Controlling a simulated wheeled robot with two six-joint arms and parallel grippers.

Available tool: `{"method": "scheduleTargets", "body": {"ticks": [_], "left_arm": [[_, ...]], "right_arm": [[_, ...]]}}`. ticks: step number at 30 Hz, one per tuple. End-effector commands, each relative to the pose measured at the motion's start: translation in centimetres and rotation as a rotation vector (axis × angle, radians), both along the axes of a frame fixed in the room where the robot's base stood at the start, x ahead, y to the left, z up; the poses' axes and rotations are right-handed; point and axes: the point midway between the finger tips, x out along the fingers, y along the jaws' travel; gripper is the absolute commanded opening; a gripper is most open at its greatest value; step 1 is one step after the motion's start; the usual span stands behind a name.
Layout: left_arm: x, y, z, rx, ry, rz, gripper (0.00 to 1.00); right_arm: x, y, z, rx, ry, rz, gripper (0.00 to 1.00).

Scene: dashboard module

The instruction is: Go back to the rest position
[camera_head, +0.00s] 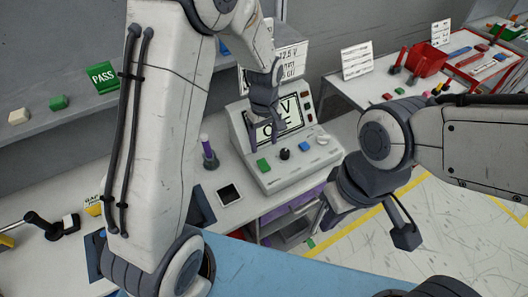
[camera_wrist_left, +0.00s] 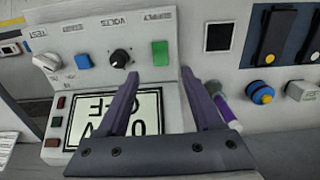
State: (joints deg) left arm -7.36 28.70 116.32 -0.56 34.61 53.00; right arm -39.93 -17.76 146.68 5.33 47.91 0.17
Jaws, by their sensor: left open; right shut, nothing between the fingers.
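My left gripper (camera_head: 266,108) hangs in front of the display of the dashboard module (camera_head: 270,178). In the left wrist view my left gripper (camera_wrist_left: 160,78) has its two purple fingers apart with nothing between them. Past the fingertips lie the module's green switch (camera_wrist_left: 160,53), black VOLTS knob (camera_wrist_left: 120,58) and blue START button (camera_wrist_left: 83,61). Whether a finger touches the module cannot be told.
A purple-topped bottle (camera_head: 209,152) and a black square pad (camera_head: 229,194) stand left of the module. A green PASS sign (camera_head: 102,77) is on the back shelf. A side table at the right holds a red bin (camera_head: 427,58). Floor at the lower right is clear.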

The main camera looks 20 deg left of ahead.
Motion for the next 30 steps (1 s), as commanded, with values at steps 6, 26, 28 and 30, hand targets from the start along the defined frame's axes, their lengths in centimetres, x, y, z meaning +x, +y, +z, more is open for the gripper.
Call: {"method": "scheduleTargets", "body": {"ticks": [6,26,28,30], "left_arm": [[0.0,0.0,1.0,0.0,0.001,0.0,0.68],[-3.5,-3.5,3.6,-0.011,-0.013,-0.24,0.68],[-6.0,-5.3,4.9,-0.018,-0.019,-0.392,0.68],[-8.9,-6.8,6.1,-0.026,-0.024,-0.559,0.68]], "right_arm": [[0.0,0.0,-0.2,0.0,0.0,0.0,0.0],[0.0,0.0,-0.9,0.0,0.0,0.001,0.0],[0.0,0.0,-1.3,0.0,0.0,0.001,0.0],[0.0,0.0,-1.7,0.0,0.0,0.001,0.0]]}}
